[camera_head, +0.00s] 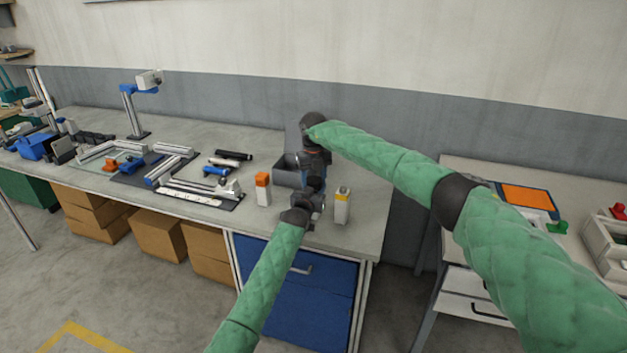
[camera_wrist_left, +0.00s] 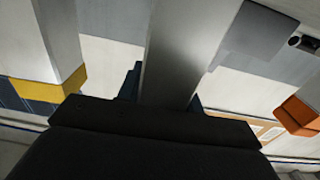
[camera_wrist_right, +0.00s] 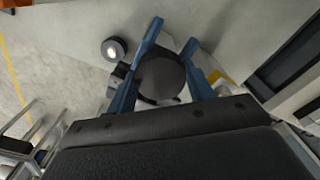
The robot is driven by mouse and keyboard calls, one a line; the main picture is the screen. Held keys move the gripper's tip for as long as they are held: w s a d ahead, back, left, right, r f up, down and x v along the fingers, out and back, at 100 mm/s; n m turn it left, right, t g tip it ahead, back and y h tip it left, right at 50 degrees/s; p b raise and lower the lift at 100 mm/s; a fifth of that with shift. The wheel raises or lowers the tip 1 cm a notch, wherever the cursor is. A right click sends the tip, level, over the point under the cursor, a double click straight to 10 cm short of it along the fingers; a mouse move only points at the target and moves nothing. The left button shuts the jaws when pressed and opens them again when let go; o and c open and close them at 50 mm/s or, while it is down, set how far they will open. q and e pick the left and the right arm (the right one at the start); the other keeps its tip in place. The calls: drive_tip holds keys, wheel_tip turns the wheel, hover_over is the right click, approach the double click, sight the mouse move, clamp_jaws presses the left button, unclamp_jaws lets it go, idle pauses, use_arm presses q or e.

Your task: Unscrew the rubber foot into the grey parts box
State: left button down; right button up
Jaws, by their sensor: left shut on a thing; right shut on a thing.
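My left gripper (camera_head: 316,200) is shut on a metal bar (camera_wrist_left: 182,50), which runs between its blue fingers in the left wrist view. My right gripper (camera_head: 316,168) is just above the left one in the head view. It is shut on a dark round rubber foot (camera_wrist_right: 160,78), seen between its blue fingertips in the right wrist view. I cannot tell whether the foot still touches the bar. The grey parts box (camera_head: 286,176) stands on the bench just left of the right gripper, partly hidden by it. A grey box shape also shows in the left wrist view (camera_wrist_left: 255,38).
An orange-topped block (camera_head: 263,190) stands left of the grippers and a yellow-topped block (camera_head: 342,206) right of them, both close. Dark and blue cylinders (camera_head: 228,160) and metal profiles (camera_head: 165,170) lie further left. The bench's right end is clear.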

drive_tip(key=o, duration=1.1)
drive_tip(key=shift+c, duration=0.2)
drive_tip(key=shift+a, duration=0.15)
wheel_tip(320, 180, up, 4)
drive_tip(key=shift+r, duration=0.1)
drive_tip(key=shift+s+r, duration=0.1)
drive_tip(key=shift+r, duration=0.15)
